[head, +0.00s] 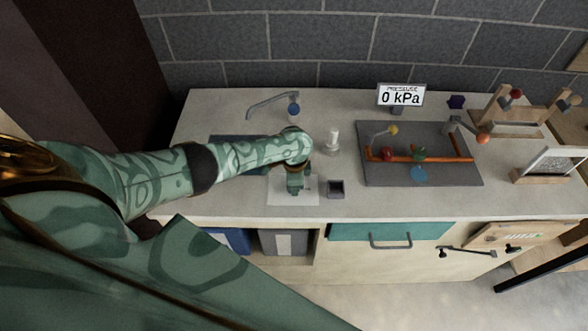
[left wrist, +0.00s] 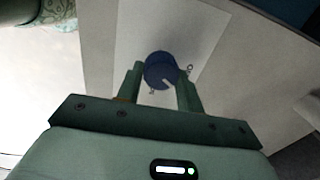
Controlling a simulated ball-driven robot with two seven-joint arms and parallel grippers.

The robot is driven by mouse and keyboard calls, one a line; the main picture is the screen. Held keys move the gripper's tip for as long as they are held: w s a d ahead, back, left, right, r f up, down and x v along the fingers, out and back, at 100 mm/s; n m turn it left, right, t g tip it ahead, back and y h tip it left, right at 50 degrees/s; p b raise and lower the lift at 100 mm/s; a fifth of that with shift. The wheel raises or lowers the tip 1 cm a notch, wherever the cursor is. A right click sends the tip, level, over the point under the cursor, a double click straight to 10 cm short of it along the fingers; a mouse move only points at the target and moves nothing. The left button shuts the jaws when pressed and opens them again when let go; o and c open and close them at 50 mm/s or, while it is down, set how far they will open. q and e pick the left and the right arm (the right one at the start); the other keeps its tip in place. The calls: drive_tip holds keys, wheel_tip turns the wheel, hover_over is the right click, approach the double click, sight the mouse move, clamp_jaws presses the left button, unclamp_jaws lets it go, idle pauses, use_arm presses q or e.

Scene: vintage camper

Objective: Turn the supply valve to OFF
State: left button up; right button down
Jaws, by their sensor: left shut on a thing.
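My left gripper (head: 295,187) points down over a white sheet or plate (head: 279,199) on the counter. In the left wrist view its two fingers (left wrist: 161,88) are shut on a round blue knob-like thing (left wrist: 160,67) with a short pale mark on its lower edge. Small marks beside it are too small to read. In the head view my gripper hides this thing. I cannot tell whether it is the supply valve. A grey panel (head: 440,176) to the right carries orange pipes (head: 435,159) with yellow, green and red parts. My right gripper is out of view.
A tap (head: 271,102) and sink stand behind my arm. A white cylinder (head: 332,140) and a small dark square box (head: 336,189) stand near my gripper. Wooden stands (head: 546,166) are at the right.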

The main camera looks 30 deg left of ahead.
use_arm(q)
drive_tip(key=n+p, duration=0.1)
drive_tip(key=n, duration=0.2)
drive_tip(key=shift+n, duration=0.3)
drive_tip(key=shift+w+n+p, duration=0.1)
drive_tip(key=shift+n+p, duration=0.35)
drive_tip(key=shift+n, duration=0.75)
drive_tip(key=o, duration=1)
drive_tip(key=shift+r, duration=0.1)
drive_tip(key=r+p, duration=0.3)
drive_tip(key=r, duration=0.2)
drive_tip(key=r+p, duration=0.4)
drive_tip(key=r, duration=0.1)
drive_tip(key=r+p, duration=0.4)
drive_tip(key=r, duration=0.2)
drive_tip(key=shift+d, duration=0.35)
